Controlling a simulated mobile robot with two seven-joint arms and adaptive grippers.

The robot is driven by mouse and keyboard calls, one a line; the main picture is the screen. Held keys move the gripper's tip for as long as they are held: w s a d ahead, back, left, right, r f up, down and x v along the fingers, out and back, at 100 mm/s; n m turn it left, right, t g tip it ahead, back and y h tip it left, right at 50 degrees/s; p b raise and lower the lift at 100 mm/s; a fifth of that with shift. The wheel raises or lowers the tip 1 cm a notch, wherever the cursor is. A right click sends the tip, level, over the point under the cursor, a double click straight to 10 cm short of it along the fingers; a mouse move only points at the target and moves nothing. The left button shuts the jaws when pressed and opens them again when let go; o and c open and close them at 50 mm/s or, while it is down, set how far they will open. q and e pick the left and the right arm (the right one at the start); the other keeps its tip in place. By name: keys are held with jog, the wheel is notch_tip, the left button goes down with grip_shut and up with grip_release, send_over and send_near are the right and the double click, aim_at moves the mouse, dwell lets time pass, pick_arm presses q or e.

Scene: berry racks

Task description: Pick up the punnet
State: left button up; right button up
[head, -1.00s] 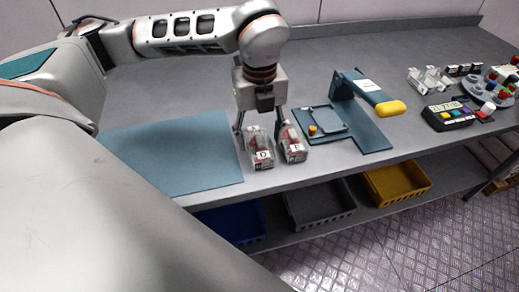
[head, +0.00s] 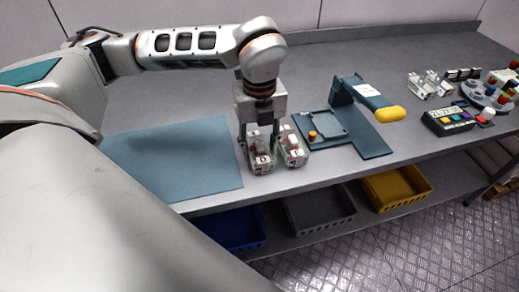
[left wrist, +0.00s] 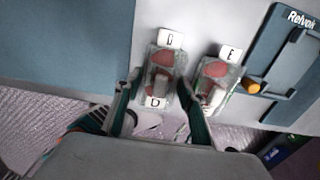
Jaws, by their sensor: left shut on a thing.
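Two clear punnets with red contents and white letter labels stand side by side on the grey bench. The left punnet, labelled D (head: 260,161), also shows in the left wrist view (left wrist: 162,72). The right punnet, labelled E (head: 293,152), also shows there (left wrist: 216,79). My left gripper (head: 258,143) points down with one finger on each side of punnet D. It is shut on that punnet, and its right finger is in the narrow gap beside punnet E. Any lift off the bench cannot be made out. My right gripper is not in view.
A blue-grey mat (head: 170,160) lies left of the punnets. A teal sealing device with a yellow-ended lever (head: 388,113) stands to the right. A button box (head: 448,118) is farther right. Blue, grey and yellow bins (head: 396,187) sit below the bench edge.

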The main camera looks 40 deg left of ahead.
pick_arm(q)
notch_tip(320, 180, up, 20)
jog(key=p, duration=0.1)
dwell(0.4)
